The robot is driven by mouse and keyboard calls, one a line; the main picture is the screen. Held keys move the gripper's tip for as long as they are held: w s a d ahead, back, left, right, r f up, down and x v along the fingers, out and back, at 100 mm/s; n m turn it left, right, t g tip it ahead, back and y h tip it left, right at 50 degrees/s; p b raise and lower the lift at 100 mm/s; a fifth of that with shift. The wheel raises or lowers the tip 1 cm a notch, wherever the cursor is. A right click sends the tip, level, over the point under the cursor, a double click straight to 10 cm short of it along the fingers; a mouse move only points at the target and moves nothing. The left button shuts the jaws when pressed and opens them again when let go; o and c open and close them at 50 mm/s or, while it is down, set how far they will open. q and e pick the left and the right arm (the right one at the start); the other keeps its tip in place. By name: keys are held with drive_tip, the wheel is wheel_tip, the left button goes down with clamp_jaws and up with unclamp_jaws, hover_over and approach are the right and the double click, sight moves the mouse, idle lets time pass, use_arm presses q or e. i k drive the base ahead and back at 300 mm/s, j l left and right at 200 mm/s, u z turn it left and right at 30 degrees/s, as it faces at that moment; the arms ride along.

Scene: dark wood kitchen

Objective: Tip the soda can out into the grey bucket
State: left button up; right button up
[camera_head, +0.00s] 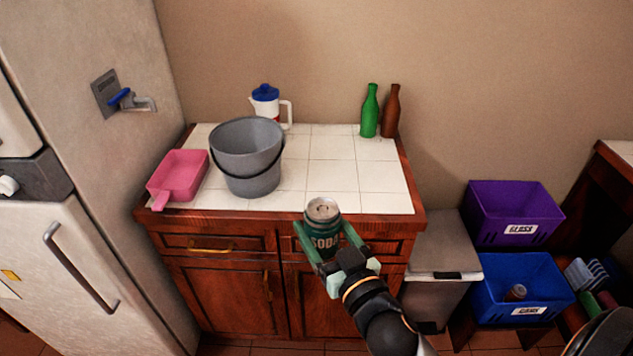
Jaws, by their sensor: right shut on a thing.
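The green soda can (323,226) is held upright in my right gripper (323,243), in front of the counter's front edge. My right gripper is shut around the can's sides, and the silver can top shows. The grey bucket (247,165) stands upright on the white-tiled counter (330,177), to the left of and behind the can. Its open mouth faces up, and its bottom inside is hidden. The can and the bucket are apart. My left gripper is not in view.
A pink dustpan (179,178) lies left of the bucket, and a white jug with a blue lid (266,105) stands behind it. Green (369,112) and brown (391,111) bottles stand at the back right. A purple bin (513,221) and blue bin (522,288) are right of the counter.

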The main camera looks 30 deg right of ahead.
sight(248, 150)
drive_tip(key=l+u, duration=0.1)
drive_tip(key=u, duration=1.15)
drive_tip(key=k+l, duration=0.25)
drive_tip(key=l, duration=0.15)
drive_tip(key=k+l, duration=0.5)
drive_tip(key=l, duration=0.25)
drive_tip(key=i+l, duration=0.15)
drive_tip(key=i, duration=0.25)
